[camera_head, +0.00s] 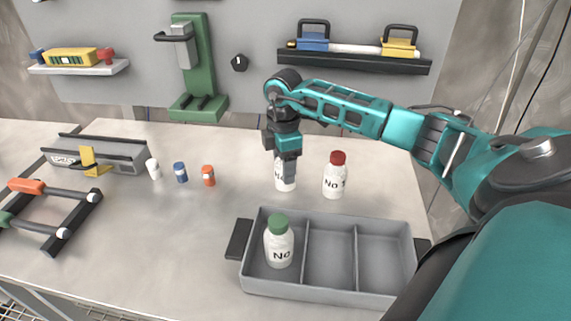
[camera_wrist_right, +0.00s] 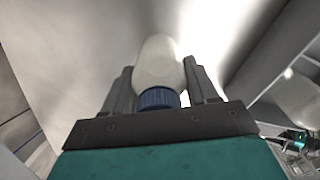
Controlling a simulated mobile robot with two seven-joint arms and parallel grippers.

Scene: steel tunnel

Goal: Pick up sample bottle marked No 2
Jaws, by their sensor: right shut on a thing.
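My right gripper (camera_head: 285,153) points down and is shut on a white bottle (camera_head: 285,183). The right wrist view shows this bottle (camera_wrist_right: 160,62) with a blue cap (camera_wrist_right: 159,98) between the two fingers. Its label starts with "N"; the number is hidden. The bottle is upright at the table surface; I cannot tell whether it touches. A red-capped white bottle (camera_head: 335,178) marked "No", its number unclear, stands just to the right. A green-capped bottle (camera_head: 279,244) stands in the tray's left compartment, its number not visible. My left gripper is not in view.
The grey tray (camera_head: 330,225) has empty middle and right compartments. Small white (camera_head: 153,169), blue (camera_head: 180,173) and orange (camera_head: 208,176) containers stand to the left. A rack (camera_head: 55,215) lies far left. The green stand (camera_head: 194,70) is behind.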

